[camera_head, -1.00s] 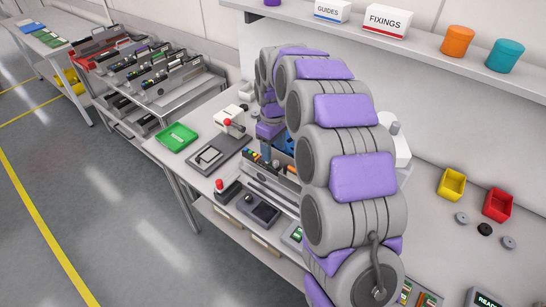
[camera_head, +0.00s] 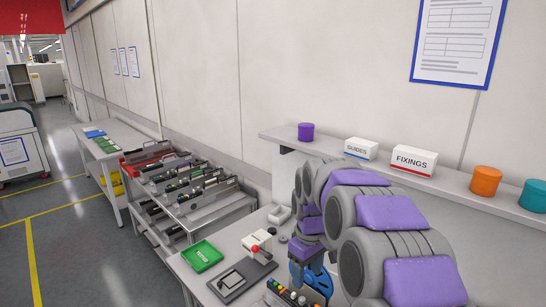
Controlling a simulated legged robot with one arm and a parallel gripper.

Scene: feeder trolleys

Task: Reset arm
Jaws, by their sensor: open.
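My arm, grey with purple pads, rises from the lower right and bends down over the bench (camera_head: 228,250). At its far end my gripper (camera_head: 311,284), blue, points down over the bench, just right of a white block with a red knob (camera_head: 258,242). The gripper is open; I see nothing between its fingers, though my own arm links hide part of its right side. A row of small coloured parts (camera_head: 286,292) lies just below and left of it at the picture's bottom edge.
A green tray (camera_head: 202,256) lies on the bench's left. A trolley (camera_head: 212,208) with several feeders stands beyond it. A wall shelf (camera_head: 340,167) behind my arm holds a GUIDES box (camera_head: 361,148), a FIXINGS box (camera_head: 414,160) and coloured pots. The floor (camera_head: 110,250) at left is clear.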

